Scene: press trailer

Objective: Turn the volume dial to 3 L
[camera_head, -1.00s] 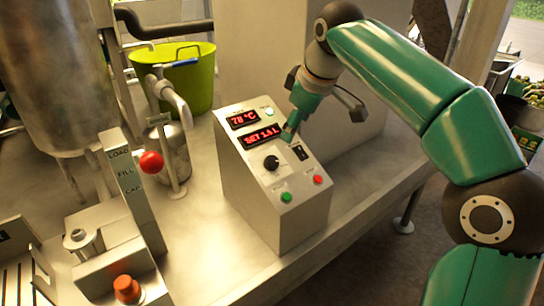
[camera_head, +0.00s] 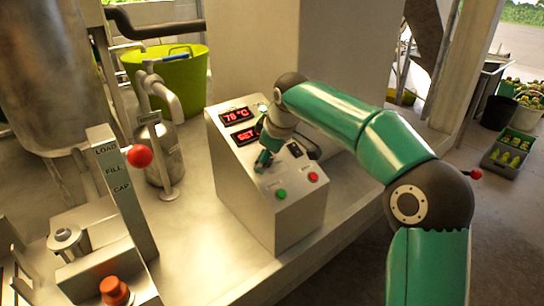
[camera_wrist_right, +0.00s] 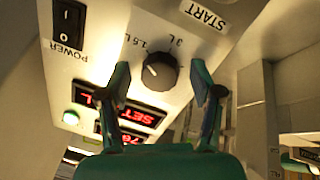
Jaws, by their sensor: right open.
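The control box (camera_head: 262,215) stands on the metal bench. Its round black volume dial (camera_wrist_right: 159,72) shows in the right wrist view, below the upside-down labels 1.5 L and 3 L. A pale mark lies on the left part of the dial's face. My right gripper (camera_wrist_right: 161,78) is open, with one finger on each side of the dial; I cannot tell if they touch it. In the head view my right gripper (camera_head: 265,160) covers the dial. The red SET display (camera_wrist_right: 133,114) is partly hidden in both views. My left gripper is not in view.
A power switch (camera_wrist_right: 68,24) sits near the dial. A green button (camera_head: 281,193) and a red button (camera_head: 313,177) are on the panel's lower part.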

